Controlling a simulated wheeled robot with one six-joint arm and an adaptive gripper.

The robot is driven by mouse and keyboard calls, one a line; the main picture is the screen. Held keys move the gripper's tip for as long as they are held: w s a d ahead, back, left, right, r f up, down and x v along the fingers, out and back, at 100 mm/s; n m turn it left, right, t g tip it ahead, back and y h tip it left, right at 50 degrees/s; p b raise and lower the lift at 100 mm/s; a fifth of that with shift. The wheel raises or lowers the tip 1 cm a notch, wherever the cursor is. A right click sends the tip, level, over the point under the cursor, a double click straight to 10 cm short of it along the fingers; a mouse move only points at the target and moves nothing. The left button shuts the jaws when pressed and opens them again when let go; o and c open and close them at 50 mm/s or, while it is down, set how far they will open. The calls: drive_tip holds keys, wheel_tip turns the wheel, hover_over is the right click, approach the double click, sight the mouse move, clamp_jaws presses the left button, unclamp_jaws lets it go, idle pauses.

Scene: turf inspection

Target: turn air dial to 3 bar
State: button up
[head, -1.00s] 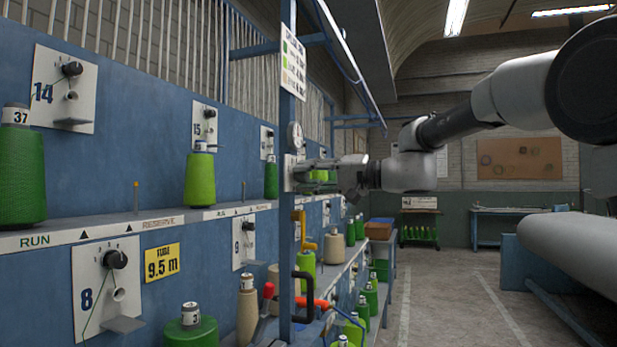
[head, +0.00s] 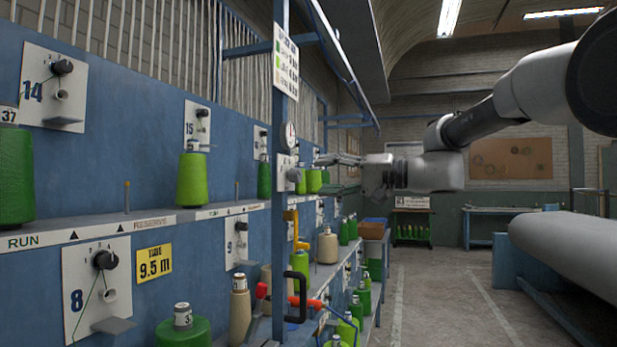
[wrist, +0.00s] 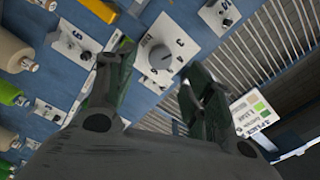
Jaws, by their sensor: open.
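The air dial (head: 295,175) is a round grey knob on a pale plate on the blue post, under a white round gauge (head: 288,134). In the wrist view the knob (wrist: 159,57) faces me on its white plate (wrist: 178,42), with printed numbers, a 3 among them, around it. My gripper (head: 328,160) is open and empty, just right of the knob and apart from it. In the wrist view the fingers (wrist: 157,66) stand either side of the knob, short of it. The knob's setting and the gauge needle are too small to read.
A colour chart (head: 286,62) hangs higher on the post. A yellow handle (head: 292,228), a black handle (head: 298,276) and a red-tipped tool (head: 305,302) are below the dial. Green and beige cones line the rack shelves at left.

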drive_tip(key=v, duration=0.5)
drive_tip(key=shift+s+d, duration=0.1)
drive_tip(key=shift+d, duration=0.1)
drive_tip(key=s+d+f+m+g+h, duration=0.1)
drive_tip(key=s+d+f+m+h, duration=0.2)
drive_tip(key=f, duration=0.6)
drive_tip(key=s+d+f+g+h, duration=0.1)
drive_tip(key=s+d+f+h, duration=0.3)
drive_tip(key=f, duration=0.5)
drive_tip(key=s+d+f+n+h, duration=0.1)
drive_tip(key=s+d+f+h, duration=0.4)
drive_tip(key=s+d, duration=0.4)
drive_tip(key=s+d+f+n+h, duration=0.1)
drive_tip(key=s+d+f+h, duration=0.4)
drive_tip(key=s+d, duration=0.4)
drive_tip(key=shift+s+d, duration=0.35)
drive_tip(key=shift+s, duration=0.5)
